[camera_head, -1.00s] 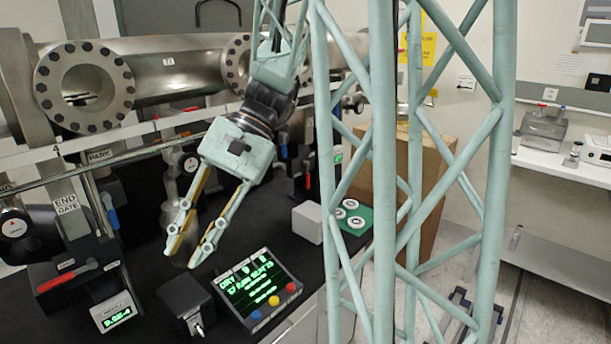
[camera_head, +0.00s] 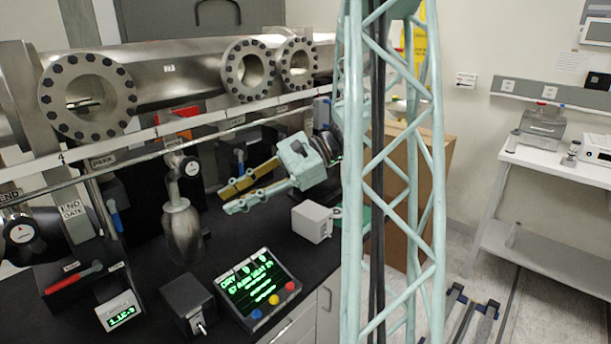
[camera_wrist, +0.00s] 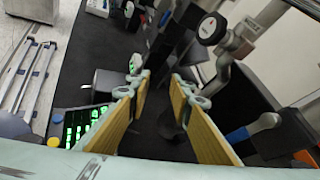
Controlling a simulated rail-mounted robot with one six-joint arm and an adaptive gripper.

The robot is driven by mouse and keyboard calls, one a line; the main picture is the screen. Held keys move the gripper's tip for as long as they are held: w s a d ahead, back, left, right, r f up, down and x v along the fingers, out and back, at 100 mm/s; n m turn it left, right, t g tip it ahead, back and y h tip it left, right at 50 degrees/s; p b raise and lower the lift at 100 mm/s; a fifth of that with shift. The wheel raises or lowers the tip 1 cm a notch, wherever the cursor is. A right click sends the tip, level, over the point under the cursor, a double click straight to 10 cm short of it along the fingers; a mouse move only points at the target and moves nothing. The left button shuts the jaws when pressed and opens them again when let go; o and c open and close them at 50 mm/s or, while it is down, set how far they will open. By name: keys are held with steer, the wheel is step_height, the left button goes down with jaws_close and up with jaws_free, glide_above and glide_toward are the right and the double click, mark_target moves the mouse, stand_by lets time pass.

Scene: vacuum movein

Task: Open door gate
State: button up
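My gripper (camera_head: 240,193) is open and empty above the black bench, its fingers pointing left in the head view. In the wrist view the two yellow-padded fingers (camera_wrist: 160,98) are apart with nothing between them. I cannot tell which part is the door gate; no label with that name is readable.
A large flanged pipe (camera_head: 185,72) and a rail run along the back. The control panel (camera_head: 257,287) with coloured buttons, a black box (camera_head: 187,302) and a small readout (camera_head: 119,312) stand in front. A white box (camera_head: 312,221) is below my wrist. My lattice column hides part of a cardboard box (camera_head: 437,155).

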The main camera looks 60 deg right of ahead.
steer(key=s+d+f+m+t+h+p, duration=0.1)
steer(key=d+f+m+t, duration=0.2)
steer(key=d, duration=0.7)
steer(key=d+f+m+t+h+p, duration=0.1)
steer(key=d+m+t+h, duration=0.2)
steer(key=d, duration=0.6)
steer(key=s+d+f+m+t+h, duration=0.2)
steer(key=s+d+f+m, duration=0.1)
steer(key=d, duration=0.6)
steer(key=s+d+f+m+t+h+p, duration=0.1)
steer(key=s+d+m, duration=0.4)
steer(key=d, duration=0.5)
step_height(320, 180, down, 3)
steer(key=shift+s+r+t+h+p, duration=0.15)
steer(key=shift+s+t+h+p, duration=0.25)
steer(key=shift+s+h, duration=0.65)
steer(key=shift+w+a, duration=0.1)
steer(key=shift+w, duration=0.35)
steer(key=shift+w+a+b, duration=0.2)
steer(key=shift+w+b, duration=0.05)
steer(key=shift+w, duration=1.95)
steer(key=shift+w+a+b, duration=0.15)
steer(key=shift+w+b, duration=0.1)
steer(key=shift+w, duration=2)
steer(key=shift+w+a+b, duration=0.2)
steer(key=shift+w+b, duration=0.05)
steer(key=shift+w, duration=1.95)
jaws_close()
